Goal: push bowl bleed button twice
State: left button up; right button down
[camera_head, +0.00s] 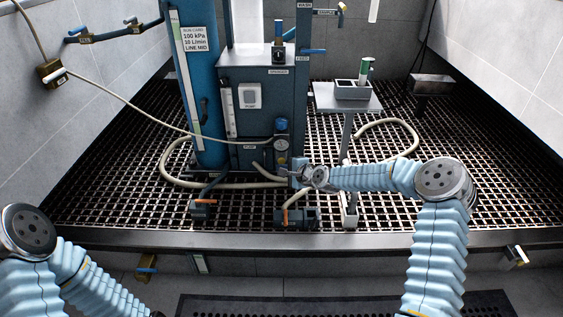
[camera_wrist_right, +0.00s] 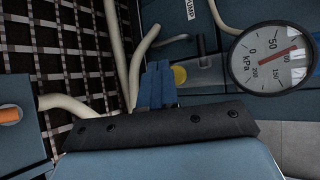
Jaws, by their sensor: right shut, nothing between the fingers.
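A round yellow button (camera_wrist_right: 180,75) shows just right of my right gripper's fingers in the right wrist view. It sits on a blue-grey fitting near the pressure gauge, and the fingers hide part of its surroundings. I take it for the bowl bleed button; no label is readable on it. In the head view it is a small yellow spot (camera_head: 281,159) below the gauge. My right gripper (camera_head: 295,172) is shut and empty, at the lower right of the blue cabinet. Its closed blue fingers (camera_wrist_right: 155,84) show in the wrist view; I cannot tell whether they touch the button.
The gauge (camera_wrist_right: 274,58) reads in kPa. The blue cabinet (camera_head: 262,100) stands beside a tall blue cylinder (camera_head: 199,100). Cream hoses (camera_head: 222,184) loop around the base. A small stand (camera_head: 325,97) is to the right. Orange-handled valves (camera_head: 294,217) sit low in front on the grating.

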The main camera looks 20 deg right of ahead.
jog(key=shift+w+d+b, duration=0.1)
jog(key=shift+w+b, duration=0.3)
jog(key=shift+b, duration=0.05)
jog(key=shift+w+d, duration=0.15)
jog(key=shift+w, duration=0.35)
dwell(0.6)
jog(key=shift+s, duration=0.1)
jog(key=shift+s+a, duration=0.25)
jog(key=shift+s, duration=0.55)
jog(key=shift+s+a, duration=0.25)
jog(key=shift+s, duration=0.55)
jog(key=shift+s+a, duration=0.2)
jog(key=shift+s, duration=0.65)
jog(key=shift+s+a, duration=0.25)
jog(key=shift+s, duration=0.55)
jog(key=shift+f, duration=0.1)
dwell(0.8)
